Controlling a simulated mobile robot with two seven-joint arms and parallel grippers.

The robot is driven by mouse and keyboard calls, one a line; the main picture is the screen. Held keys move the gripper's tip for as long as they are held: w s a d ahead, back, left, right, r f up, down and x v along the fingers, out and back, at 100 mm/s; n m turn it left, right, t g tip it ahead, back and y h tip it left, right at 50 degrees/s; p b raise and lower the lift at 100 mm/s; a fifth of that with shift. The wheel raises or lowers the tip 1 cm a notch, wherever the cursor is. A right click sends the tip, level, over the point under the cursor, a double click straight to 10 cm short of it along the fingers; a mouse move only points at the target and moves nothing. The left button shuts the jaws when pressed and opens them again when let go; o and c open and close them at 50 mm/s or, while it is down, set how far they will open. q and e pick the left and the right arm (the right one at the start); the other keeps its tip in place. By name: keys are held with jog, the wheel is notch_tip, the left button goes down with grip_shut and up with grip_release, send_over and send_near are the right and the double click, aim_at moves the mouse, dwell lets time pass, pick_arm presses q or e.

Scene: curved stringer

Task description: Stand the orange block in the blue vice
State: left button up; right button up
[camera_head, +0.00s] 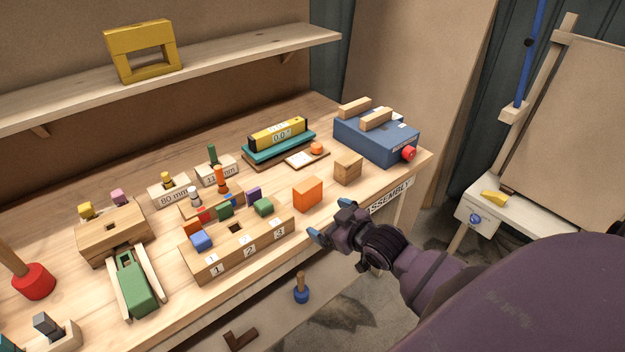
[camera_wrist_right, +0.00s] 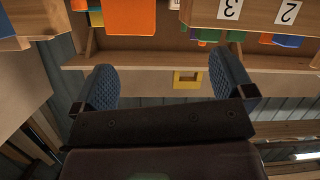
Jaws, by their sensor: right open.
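The orange block (camera_head: 308,194) stands on the bench near its front edge, right of the numbered wooden block. The blue vice (camera_head: 363,140) sits at the bench's right end, with two light wooden jaws (camera_head: 376,118) on top, a gap between them, and a red knob (camera_head: 409,153) at its side. My right gripper (camera_head: 330,220) is open and empty, in front of the orange block and apart from it. In the right wrist view, the orange block (camera_wrist_right: 128,15) shows at the top edge, beyond the open fingers (camera_wrist_right: 166,80). My left gripper is not in view.
A plain wooden cube (camera_head: 348,168) stands between the orange block and the vice. The numbered wooden block (camera_head: 238,250) with small coloured pieces lies to the left. A teal-based level (camera_head: 278,140) lies behind. A shelf (camera_head: 230,58) runs above the bench.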

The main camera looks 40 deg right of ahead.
aim_at(310, 185)
jog(key=w+d+r+p, duration=0.3)
jog(key=d+r, duration=0.1)
jog(key=r, duration=0.1)
jog(key=shift+m+g+y, duration=0.4)
jog(key=shift+m+g, duration=0.1)
jog(key=shift+m, duration=0.4)
jog(key=shift+s+d+f+x, duration=0.1)
jog(key=shift+d+f+x, duration=0.15)
jog(key=shift+x, duration=1.7)
jog(key=shift+s+d+f+x, duration=0.1)
jog(key=shift+d+f+x, duration=0.15)
jog(key=shift+x, duration=1.65)
jog(key=shift+s+d+f+x, duration=0.15)
jog(key=shift+f+x, duration=0.15)
jog(key=shift+x, duration=1.65)
jog(key=shift+w, duration=0.1)
jog(key=c, duration=0.8)
